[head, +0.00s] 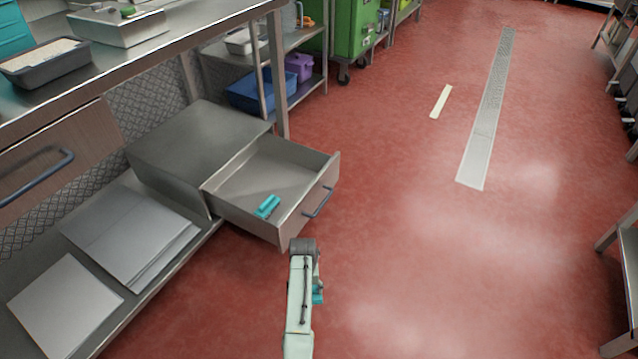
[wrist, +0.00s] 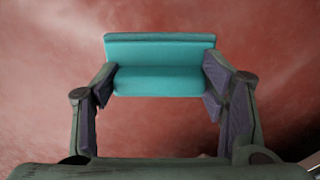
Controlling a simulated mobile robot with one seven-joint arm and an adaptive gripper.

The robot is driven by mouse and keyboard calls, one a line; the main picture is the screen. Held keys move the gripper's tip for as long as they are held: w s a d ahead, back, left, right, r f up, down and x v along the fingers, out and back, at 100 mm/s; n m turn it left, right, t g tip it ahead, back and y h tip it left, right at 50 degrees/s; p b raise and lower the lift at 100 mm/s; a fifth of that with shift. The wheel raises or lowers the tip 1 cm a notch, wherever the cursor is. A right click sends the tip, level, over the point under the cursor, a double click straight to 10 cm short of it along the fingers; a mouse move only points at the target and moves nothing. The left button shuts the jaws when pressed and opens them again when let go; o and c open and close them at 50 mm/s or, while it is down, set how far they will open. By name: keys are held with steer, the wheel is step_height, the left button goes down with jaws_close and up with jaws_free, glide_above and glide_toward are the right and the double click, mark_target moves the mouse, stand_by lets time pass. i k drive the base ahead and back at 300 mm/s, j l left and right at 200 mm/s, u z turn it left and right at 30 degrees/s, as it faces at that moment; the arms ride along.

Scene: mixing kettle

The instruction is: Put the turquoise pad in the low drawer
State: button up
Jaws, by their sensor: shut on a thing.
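A turquoise pad (wrist: 160,78) is between the two fingers of my gripper (wrist: 160,90), which is shut on it, in the wrist view. The floor shows behind it. In the head view only a small edge of the held pad (head: 319,297) shows beside my arm, in front of the low drawer (head: 327,170); the arm hides the rest and the fingers. The low drawer is pulled open from a grey metal cabinet under the counter. A second turquoise thing (head: 268,206) lies inside the drawer, near its front left corner.
Grey flat panels (head: 128,235) lie on the low shelf left of the drawer. A wooden drawer front (head: 50,160) with a bar handle is above them. Blue and purple bins (head: 255,92) stand behind.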

mark_target(286, 187)
steer(key=i+l+z, duration=0.2)
steer(key=z, duration=0.15)
steer(key=i+l+z, duration=0.15)
steer(key=z, duration=0.2)
steer(key=i+z, duration=0.35)
steer(key=i+l+u, duration=0.2)
steer(key=i, duration=0.25)
steer(key=i+l+u, duration=0.2)
steer(key=i, duration=0.2)
steer(key=i+l+u, duration=0.25)
steer(key=u, duration=0.25)
steer(key=i+l+u, duration=0.3)
steer(key=u, duration=0.2)
